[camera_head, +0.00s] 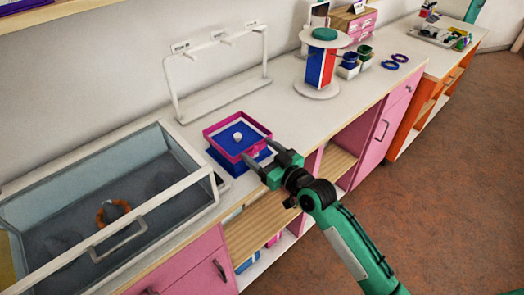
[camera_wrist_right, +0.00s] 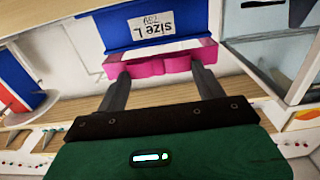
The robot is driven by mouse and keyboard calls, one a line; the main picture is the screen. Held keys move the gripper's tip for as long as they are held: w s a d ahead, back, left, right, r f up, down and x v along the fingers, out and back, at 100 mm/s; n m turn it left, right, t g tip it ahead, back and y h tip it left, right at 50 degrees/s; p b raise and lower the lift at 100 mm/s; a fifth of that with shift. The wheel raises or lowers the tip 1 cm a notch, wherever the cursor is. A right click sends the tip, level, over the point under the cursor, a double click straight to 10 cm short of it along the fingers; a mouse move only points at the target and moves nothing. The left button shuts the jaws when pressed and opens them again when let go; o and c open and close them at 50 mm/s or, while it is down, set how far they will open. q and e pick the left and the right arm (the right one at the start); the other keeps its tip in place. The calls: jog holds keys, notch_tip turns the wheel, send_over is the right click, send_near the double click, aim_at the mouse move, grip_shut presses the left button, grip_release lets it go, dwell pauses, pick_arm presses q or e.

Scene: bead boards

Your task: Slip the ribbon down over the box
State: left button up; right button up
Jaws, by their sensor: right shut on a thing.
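The ribbon (camera_head: 221,128) is a stiff magenta square band. It sits level at the top of the blue box (camera_head: 219,160), whose blue top with a white knob (camera_head: 238,136) shows inside it. I cannot tell whether it is just above or around the box's upper edge. My right gripper (camera_head: 262,158) is shut on the ribbon's near side. In the right wrist view, the fingers (camera_wrist_right: 160,80) hold the ribbon (camera_wrist_right: 150,66) at its middle. The blue box (camera_wrist_right: 175,10) there bears an upside-down "size L" label (camera_wrist_right: 158,24). My left gripper is not in view.
A glass-lidded case (camera_head: 150,190) stands left of the box, with an orange bead ring (camera_head: 113,212) inside. A white rack (camera_head: 222,97) stands behind. A red, white and blue display stand (camera_head: 320,66) is to the right. The counter between is clear.

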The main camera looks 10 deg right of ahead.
dwell(0.4)
jog(key=shift+r, duration=0.1)
jog(key=shift+p, duration=0.35)
dwell(0.4)
jog(key=shift+f, duration=0.35)
dwell(0.4)
dwell(0.7)
jog(key=o, duration=1.2)
